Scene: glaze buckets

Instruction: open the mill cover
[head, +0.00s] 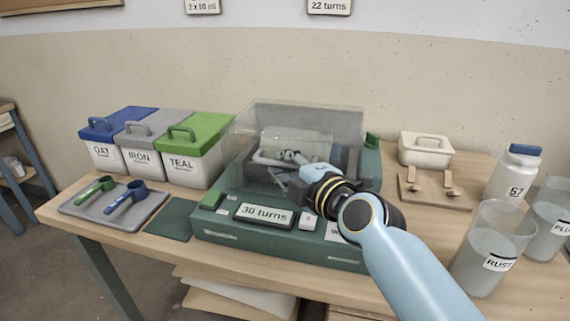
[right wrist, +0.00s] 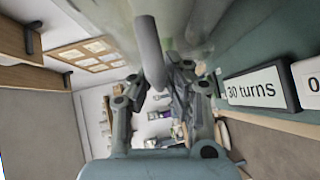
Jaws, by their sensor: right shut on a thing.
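The mill (head: 280,250) is a green box on the table, with a "30 turns" plate (head: 263,214) on its front. Its clear cover (head: 300,116) stands over the top of the mill, and grey parts show through it. I cannot tell whether its lower edge is raised. My right gripper (head: 284,178) is at the cover's front. In the right wrist view, the grey bar handle (right wrist: 149,48) runs down between the fingers of my right gripper (right wrist: 160,88), which is shut on it. The gripper hides part of the mill's front. My left gripper is out of view.
Left of the mill stand lidded buckets marked OAT (head: 103,155), IRON (head: 143,162) and TEAL (head: 190,170). A tray (head: 75,208) with two scoops lies before them.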

